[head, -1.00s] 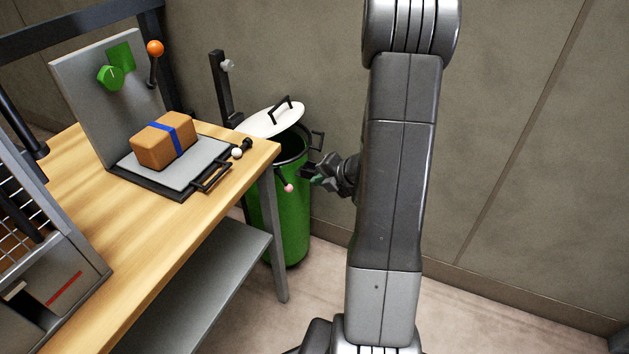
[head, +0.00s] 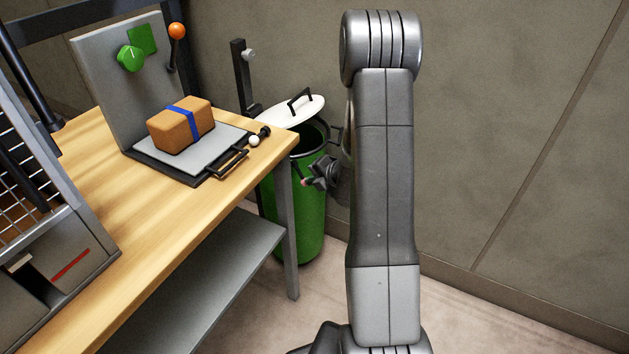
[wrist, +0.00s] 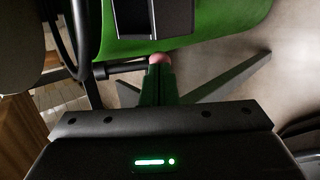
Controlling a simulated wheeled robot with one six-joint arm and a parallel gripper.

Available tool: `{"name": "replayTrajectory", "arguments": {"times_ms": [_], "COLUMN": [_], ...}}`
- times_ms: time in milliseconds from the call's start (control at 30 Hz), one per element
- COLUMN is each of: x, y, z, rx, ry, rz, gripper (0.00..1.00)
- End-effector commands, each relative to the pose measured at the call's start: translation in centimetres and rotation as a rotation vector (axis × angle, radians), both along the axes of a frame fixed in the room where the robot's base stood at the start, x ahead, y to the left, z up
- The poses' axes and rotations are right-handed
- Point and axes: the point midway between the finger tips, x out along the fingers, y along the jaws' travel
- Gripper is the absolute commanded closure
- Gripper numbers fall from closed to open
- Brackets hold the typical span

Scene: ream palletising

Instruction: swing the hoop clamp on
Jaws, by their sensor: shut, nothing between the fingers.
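A green drum (head: 300,225) stands on the floor beyond the bench's right end. Its white lid (head: 283,112), with a black handle, sits off to the back left, leaving part of the dark mouth uncovered. A dark lever with a pink knob (head: 304,183) sticks out at the drum's front; the knob also shows in the wrist view (wrist: 158,60). I cannot make out the rest of the hoop clamp. My gripper (head: 312,180) is right at the knob, beside the drum. In the wrist view my gripper (wrist: 159,75) is shut and empty, its tips close by the knob; contact is unclear.
The wooden bench (head: 150,225) fills the left, its corner near the drum. On it a brown parcel (head: 182,125) with a blue band lies on a grey plate. A dark post (head: 239,85) stands behind the lid. The wall is close on the right.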

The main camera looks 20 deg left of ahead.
Motion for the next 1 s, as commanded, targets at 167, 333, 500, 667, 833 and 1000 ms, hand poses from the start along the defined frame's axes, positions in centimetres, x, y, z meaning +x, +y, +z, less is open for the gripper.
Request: {"name": "replayTrajectory", "arguments": {"times_ms": [167, 333, 500, 667, 833, 1000], "x": [0.0, 0.0, 0.1, 0.1, 0.1, 0.0], "y": [0.0, 0.1, 0.4, 0.8, 0.9, 0.9], "z": [-0.2, -0.8, -1.4, -1.7, -1.5, -1.5], "rx": [0.006, 0.042, 0.098, 0.111, 0.110, 0.110], "ry": [-0.001, -0.003, -0.008, -0.010, -0.009, -0.008], "rz": [0.000, -0.001, -0.001, 0.001, 0.000, 0.001], "gripper": [1.00, 1.00, 1.00, 1.00, 1.00, 1.00]}}
